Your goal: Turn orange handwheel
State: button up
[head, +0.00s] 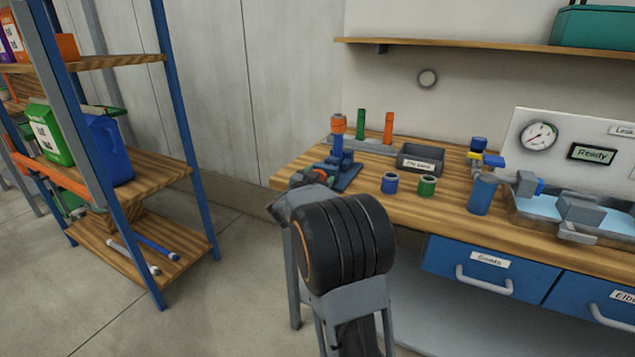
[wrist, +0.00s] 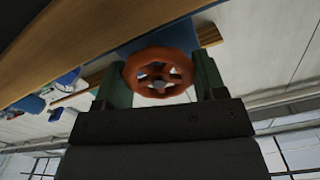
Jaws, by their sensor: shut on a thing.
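A blue plate lies behind the wheel. In the head view my dark, rounded wrist covers most of the gripper and the wheel. They are at the left front end of the wooden bench (head: 450,212), by a blue fixture (head: 347,178) with an upright, orange-topped post.
Blue and green rings (head: 427,186), a grey bin (head: 421,158) and a blue cylinder (head: 482,194) stand right of the fixture. A gauge panel (head: 560,145) and sink are farther right. A shelf rack (head: 140,172) stands left, with open floor between.

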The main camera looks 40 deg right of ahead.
jog(key=o, duration=0.9)
jog(key=p+v, duration=0.1)
jog(key=v, duration=1.2)
jog(key=shift+s+a+p, duration=0.25)
jog(key=shift+a+p, duration=0.05)
jog(key=shift+p, duration=0.05)
